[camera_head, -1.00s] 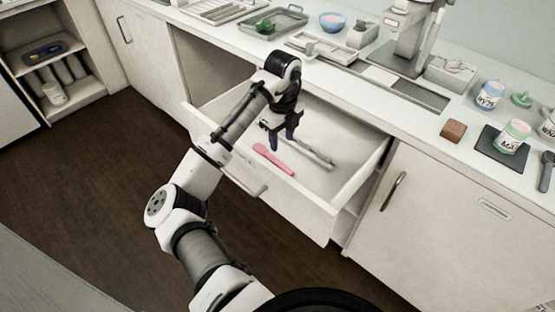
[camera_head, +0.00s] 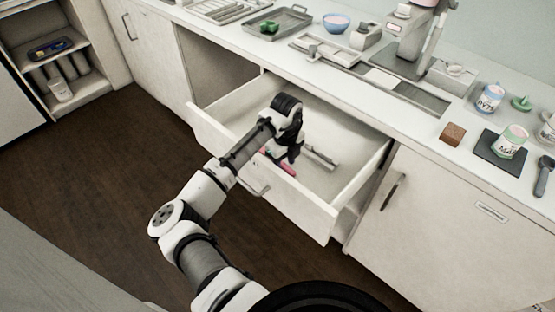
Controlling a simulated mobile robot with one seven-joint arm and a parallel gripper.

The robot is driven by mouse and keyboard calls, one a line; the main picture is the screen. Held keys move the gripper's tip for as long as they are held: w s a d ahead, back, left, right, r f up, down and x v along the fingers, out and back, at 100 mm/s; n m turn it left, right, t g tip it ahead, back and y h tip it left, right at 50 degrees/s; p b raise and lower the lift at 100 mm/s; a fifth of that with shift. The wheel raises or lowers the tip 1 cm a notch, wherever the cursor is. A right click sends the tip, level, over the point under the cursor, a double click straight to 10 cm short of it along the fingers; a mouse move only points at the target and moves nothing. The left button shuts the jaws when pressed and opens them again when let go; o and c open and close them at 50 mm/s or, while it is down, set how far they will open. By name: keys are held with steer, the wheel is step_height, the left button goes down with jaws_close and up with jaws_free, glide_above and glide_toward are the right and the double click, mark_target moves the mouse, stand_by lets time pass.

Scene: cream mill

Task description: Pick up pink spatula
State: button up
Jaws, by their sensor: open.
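The pink spatula (camera_head: 288,168) lies inside the open white drawer (camera_head: 312,207). Only parts of it show, because my gripper covers its middle. My gripper (camera_head: 285,158) is low in the drawer, pointing down over the spatula. It is open. The fingertips are small and dark here, and I cannot tell whether they touch the spatula or the drawer floor. A long grey utensil (camera_head: 320,158) lies in the drawer just to the right of my gripper.
The drawer walls stand around my gripper, with bare drawer floor to the right. A closed cabinet (camera_head: 440,220) is at right.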

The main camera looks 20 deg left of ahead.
jaws_close()
steer(key=shift+r, duration=0.1)
